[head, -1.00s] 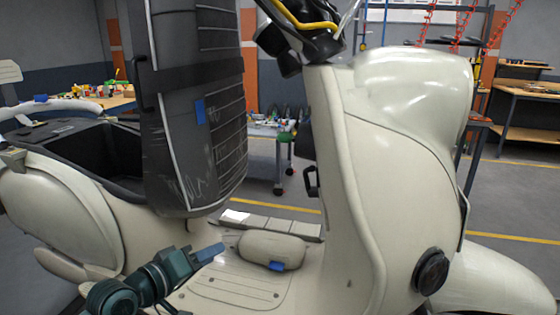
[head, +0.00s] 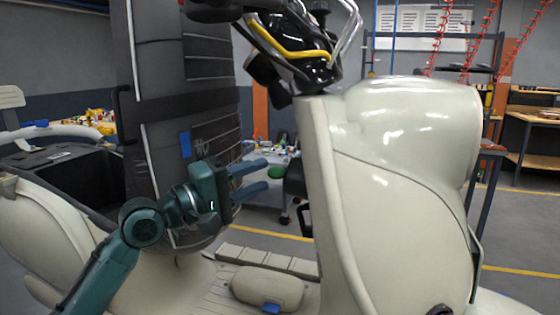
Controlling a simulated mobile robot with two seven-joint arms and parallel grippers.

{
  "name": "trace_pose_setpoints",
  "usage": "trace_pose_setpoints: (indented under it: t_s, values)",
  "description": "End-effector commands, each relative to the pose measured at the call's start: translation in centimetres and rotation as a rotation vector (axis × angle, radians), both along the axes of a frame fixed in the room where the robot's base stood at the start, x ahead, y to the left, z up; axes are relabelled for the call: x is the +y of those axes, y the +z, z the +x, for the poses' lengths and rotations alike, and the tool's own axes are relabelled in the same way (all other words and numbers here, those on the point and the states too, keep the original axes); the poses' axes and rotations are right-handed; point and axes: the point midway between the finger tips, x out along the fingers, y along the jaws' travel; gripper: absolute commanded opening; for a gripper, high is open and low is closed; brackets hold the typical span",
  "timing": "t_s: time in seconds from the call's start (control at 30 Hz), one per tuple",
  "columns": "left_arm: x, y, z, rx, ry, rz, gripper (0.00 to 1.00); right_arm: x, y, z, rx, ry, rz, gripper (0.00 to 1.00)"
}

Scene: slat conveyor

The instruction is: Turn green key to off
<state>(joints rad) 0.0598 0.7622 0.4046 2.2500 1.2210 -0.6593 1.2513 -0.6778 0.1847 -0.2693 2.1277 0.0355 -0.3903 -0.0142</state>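A cream scooter fills the view; its front shield (head: 395,200) stands right of centre. A small dark part (head: 294,180) sits on the shield's inner side. A small green spot (head: 277,171) shows just left of that part; I cannot tell whether it is the green key or a piece of the table behind. My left gripper (head: 265,175) is open and empty, its two blue fingers pointing right at the green spot. The fingertips look close to it, but I cannot tell the depth gap. My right gripper is not in view.
A tall black case (head: 165,85) stands on the scooter behind my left arm. The handlebar (head: 295,50) is above. A cream bundle (head: 267,288) lies on the footboard. A cluttered table (head: 262,190) stands behind; open floor (head: 520,225) is at the right.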

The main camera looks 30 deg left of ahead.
Motion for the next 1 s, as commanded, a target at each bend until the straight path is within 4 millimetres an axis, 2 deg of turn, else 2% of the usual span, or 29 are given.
trace_pose_setpoints:
  t_s: [0.03, 0.2, 0.4, 0.77, 1.0]
  values:
    - [-0.4, 0.6, 0.8, -0.003, -0.002, -0.001, 0.35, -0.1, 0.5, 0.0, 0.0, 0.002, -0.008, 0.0]
    - [-1.6, 0.9, 3.4, -0.002, -0.001, -0.002, 0.35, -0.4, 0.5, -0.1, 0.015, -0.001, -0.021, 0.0]
    - [-2.3, 0.9, 5.3, -0.001, 0.0, -0.001, 0.35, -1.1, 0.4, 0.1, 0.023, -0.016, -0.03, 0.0]
    - [-2.5, 0.8, 5.7, 0.0, 0.0, 0.001, 0.35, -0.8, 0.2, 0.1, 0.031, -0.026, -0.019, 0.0]
    - [-2.5, 0.8, 5.7, 0.0, 0.0, 0.001, 0.16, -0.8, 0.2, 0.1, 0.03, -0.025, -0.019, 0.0]
